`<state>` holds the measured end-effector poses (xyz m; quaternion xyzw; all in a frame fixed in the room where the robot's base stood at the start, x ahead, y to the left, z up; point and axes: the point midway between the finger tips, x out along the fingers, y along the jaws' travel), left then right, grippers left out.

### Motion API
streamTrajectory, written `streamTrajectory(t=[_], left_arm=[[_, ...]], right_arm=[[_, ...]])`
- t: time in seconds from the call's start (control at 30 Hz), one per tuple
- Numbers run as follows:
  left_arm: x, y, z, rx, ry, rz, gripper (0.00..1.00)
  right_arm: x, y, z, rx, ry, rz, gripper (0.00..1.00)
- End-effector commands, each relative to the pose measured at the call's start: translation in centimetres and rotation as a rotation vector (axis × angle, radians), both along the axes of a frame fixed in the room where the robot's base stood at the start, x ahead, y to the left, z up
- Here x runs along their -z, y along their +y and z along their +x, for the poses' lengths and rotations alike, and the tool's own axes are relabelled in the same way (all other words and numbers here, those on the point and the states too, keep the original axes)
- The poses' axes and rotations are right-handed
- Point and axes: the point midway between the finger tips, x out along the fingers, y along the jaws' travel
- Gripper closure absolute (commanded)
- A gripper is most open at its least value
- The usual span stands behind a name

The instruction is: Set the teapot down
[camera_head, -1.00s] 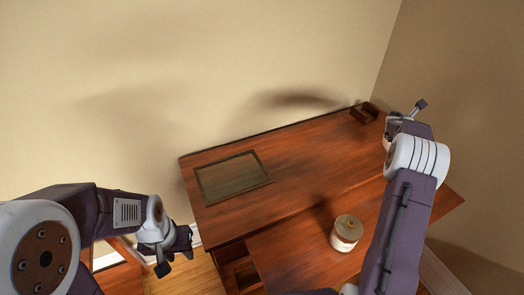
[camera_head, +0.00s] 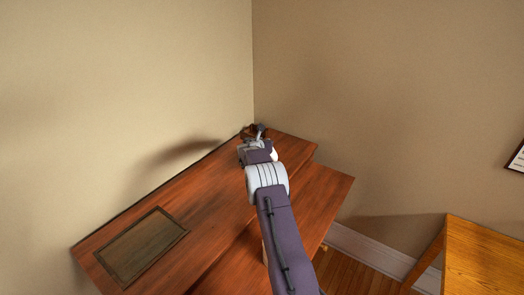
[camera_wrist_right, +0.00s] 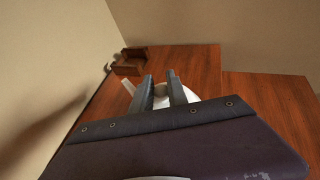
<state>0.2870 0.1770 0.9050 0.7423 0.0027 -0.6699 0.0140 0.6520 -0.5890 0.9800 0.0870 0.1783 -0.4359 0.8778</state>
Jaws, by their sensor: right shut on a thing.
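My right gripper (camera_wrist_right: 160,92) is shut on the teapot, with the knob between its two fingers. In the right wrist view the white teapot (camera_wrist_right: 191,97) is mostly hidden under the fingers and wrist, and a pale spout shows to the left of them. In the head view my right gripper (camera_head: 259,133) is over the far end of the wooden desk (camera_head: 215,222), close to the corner of the walls. My arm hides most of the teapot there. I cannot tell whether its base touches the desk. My left gripper is out of view.
A small brown wooden box (camera_wrist_right: 130,66) stands at the desk's far end, just beyond the spout. A dark framed panel (camera_head: 142,246) lies on the desk at left. Bare desk top lies between panel and gripper. A lighter wooden table (camera_head: 484,258) stands at right.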

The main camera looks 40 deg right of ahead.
Motion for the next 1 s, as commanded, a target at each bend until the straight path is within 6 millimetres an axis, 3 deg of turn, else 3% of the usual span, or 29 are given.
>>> streamTrajectory(t=[0.1, 0.33, 0.7, 0.73, 0.8, 1.0], left_arm=[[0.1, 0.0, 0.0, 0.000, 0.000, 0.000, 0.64], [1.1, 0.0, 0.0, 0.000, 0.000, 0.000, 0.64], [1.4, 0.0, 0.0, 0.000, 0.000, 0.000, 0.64], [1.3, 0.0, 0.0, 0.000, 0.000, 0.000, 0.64], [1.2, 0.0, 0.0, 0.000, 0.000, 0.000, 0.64], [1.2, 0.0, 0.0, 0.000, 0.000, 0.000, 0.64]], right_arm=[[0.1, 0.0, 0.1, 0.001, -0.003, -0.003, 1.00], [3.7, 0.0, 0.1, 0.001, 0.000, -0.003, 1.00], [4.2, 0.0, 0.1, 0.001, -0.003, -0.003, 1.00], [4.3, 0.0, 0.0, 0.001, 0.000, 0.000, 0.75], [4.2, 0.0, 0.0, 0.001, 0.000, 0.000, 0.59], [4.2, 0.0, 0.0, 0.001, 0.000, 0.000, 0.59]])
